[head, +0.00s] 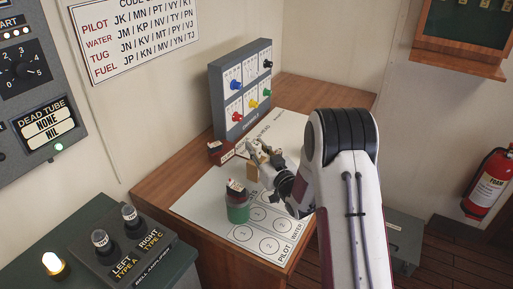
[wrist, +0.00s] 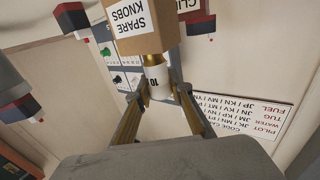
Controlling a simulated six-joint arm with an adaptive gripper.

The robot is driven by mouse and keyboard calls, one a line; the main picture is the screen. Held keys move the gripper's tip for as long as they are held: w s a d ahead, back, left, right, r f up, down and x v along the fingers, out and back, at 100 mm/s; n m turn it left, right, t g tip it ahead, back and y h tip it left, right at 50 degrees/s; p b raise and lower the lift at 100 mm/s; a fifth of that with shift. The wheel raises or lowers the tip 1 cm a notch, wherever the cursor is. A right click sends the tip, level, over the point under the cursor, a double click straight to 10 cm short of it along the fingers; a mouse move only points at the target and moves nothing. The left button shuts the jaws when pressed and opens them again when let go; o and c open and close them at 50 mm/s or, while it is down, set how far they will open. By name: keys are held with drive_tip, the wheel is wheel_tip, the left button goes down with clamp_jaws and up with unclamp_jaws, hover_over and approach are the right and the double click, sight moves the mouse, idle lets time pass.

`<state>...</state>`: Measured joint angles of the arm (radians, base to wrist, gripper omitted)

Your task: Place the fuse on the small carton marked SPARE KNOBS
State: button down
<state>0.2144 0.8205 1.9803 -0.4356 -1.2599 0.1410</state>
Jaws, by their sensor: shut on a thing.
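My gripper (head: 258,152) is over the wooden desk, left of my white arm in the head view. In the wrist view my gripper (wrist: 160,98) is shut on the fuse, a pale cylinder (wrist: 154,77) with a brass end and the mark 10. The small tan carton (wrist: 150,32) shows upside down at the top of the wrist view, with its SPARE KNOBS label readable. The fuse's brass end overlaps the carton's edge there; I cannot tell whether they touch. In the head view the carton (head: 252,172) stands just below my fingertips, and the fuse is hard to make out.
The bell amplifier (head: 125,247) is at lower left.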

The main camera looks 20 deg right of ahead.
drive_tip(key=shift+f, duration=0.15)
drive_tip(key=c, duration=1.8)
unclamp_jaws()
drive_tip(key=shift+s+d, duration=0.4)
drive_tip(key=shift+s, duration=1.55)
drive_tip(key=shift+s+d, duration=0.4)
drive_tip(key=shift+s, duration=1.6)
drive_tip(key=shift+s+d, duration=0.4)
drive_tip(key=shift+s, duration=1.55)
drive_tip(key=shift+r, duration=0.3)
